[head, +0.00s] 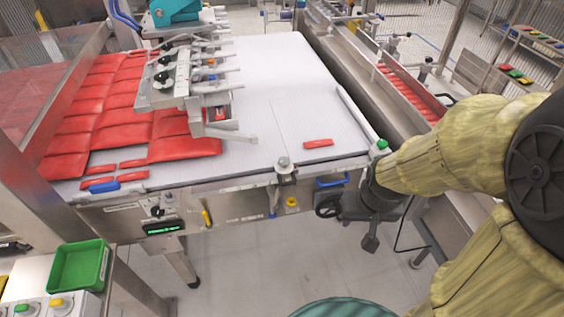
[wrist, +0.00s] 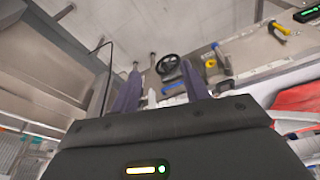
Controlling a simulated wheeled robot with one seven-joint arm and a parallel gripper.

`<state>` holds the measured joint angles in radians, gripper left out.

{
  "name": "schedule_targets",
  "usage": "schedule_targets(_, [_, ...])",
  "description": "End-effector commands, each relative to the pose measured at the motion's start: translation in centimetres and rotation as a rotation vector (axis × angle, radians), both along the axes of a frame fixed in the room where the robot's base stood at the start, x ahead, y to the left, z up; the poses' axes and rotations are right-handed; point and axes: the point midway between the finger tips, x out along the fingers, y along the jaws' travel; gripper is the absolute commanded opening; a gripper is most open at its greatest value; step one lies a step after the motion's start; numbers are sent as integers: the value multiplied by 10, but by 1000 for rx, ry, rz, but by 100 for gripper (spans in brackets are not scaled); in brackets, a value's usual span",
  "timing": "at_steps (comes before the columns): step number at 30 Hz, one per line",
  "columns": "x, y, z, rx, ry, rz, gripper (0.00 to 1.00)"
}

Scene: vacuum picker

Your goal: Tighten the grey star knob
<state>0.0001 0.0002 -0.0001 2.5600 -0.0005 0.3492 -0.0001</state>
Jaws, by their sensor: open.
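A small grey knob (head: 284,163), likely the star knob, stands on a bracket at the front edge of the white conveyor table. Its lobes are too small to make out, and I cannot pick it out surely in the wrist view. My gripper (head: 369,243) hangs to the right of and below it, in front of the machine's right end, apart from the knob. In the wrist view my gripper (wrist: 161,70) is open, with nothing held between its two fingers.
A black handwheel (head: 328,206) and blue handle (head: 331,181) sit between knob and gripper. A yellow knob (head: 292,202) is below the grey one. Red packs (head: 95,115) cover the belt's left. A green tray (head: 79,267) is front left.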

Motion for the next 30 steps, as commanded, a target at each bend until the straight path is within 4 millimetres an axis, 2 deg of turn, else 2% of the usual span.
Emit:
schedule_targets(5, [15,-6,-7,-25,-27,38,55])
schedule_targets(8, [37,-14,-17,-56,-73,103,55])
schedule_targets(12, [79,-22,-40,-90,-173,247,55])
schedule_targets(16, [114,-20,-65,-81,-282,397,55])
schedule_targets(21, [145,-5,-95,-9,-446,571,55])
schedule_targets(24, [157,8,-110,61,-557,653,55])
schedule_targets(30, [163,36,-125,245,-815,744,55])
